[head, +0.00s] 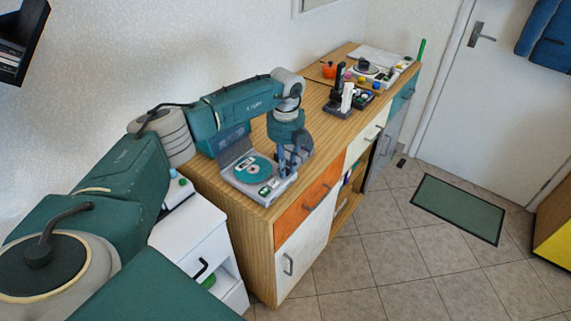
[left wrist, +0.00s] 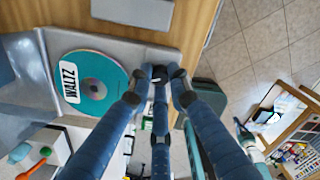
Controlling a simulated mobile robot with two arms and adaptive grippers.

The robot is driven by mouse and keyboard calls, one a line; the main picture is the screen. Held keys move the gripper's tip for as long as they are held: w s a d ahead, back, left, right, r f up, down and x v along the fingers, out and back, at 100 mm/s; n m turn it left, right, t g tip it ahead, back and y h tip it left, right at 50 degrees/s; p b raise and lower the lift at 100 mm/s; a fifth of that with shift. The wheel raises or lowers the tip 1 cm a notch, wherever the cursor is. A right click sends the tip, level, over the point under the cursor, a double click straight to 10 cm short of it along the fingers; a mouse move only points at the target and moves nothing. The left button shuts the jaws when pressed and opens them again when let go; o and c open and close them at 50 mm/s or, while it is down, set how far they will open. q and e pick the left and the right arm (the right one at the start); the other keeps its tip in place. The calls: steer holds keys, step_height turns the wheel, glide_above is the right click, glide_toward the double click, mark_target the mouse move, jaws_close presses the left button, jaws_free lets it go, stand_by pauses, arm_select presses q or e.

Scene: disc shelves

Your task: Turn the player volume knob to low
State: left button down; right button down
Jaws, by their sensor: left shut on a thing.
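The player (head: 238,186) is a grey box with its lid raised, near the left end of the wooden counter. A teal disc (head: 254,169) lies in it; the left wrist view shows the disc (left wrist: 108,72) with a white label reading WALTZ. My left gripper (head: 289,167) reaches down at the player's right side. In the left wrist view its blue fingers (left wrist: 160,76) meet at the player's edge, beside the disc. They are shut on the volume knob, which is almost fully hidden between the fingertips. The knob's setting cannot be read. My right gripper is not in view.
The wooden counter (head: 318,120) has bare room behind the player. A white cabinet (head: 190,233) stands at the left. The tiled floor in front is mostly clear.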

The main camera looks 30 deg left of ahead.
arm_select(q)
steer(key=n, duration=0.1)
steer(key=n+p, duration=0.1)
steer(key=n, duration=0.2)
steer(key=shift+w+a+r+n, duration=0.15)
steer(key=shift+w+r+n, duration=0.1)
steer(key=shift+r+n, duration=0.15)
steer(key=n+p, duration=0.2)
steer(key=n, duration=0.1)
steer(key=shift+n, duration=0.3)
steer(key=n+p, duration=0.2)
steer(key=n, duration=0.2)
steer(key=shift+s+a+f+n+p, duration=0.1)
steer(key=shift+n+p, duration=0.35)
steer(key=shift+n, duration=0.55)
steer(key=shift+f+n+p, duration=0.1)
steer(key=shift+n+p, duration=0.3)
steer(key=shift+n, duration=0.6)
steer(key=c, duration=1.6)
jaws_free()
steer(key=shift+s+f, duration=0.1)
steer(key=shift+s, duration=0.1)
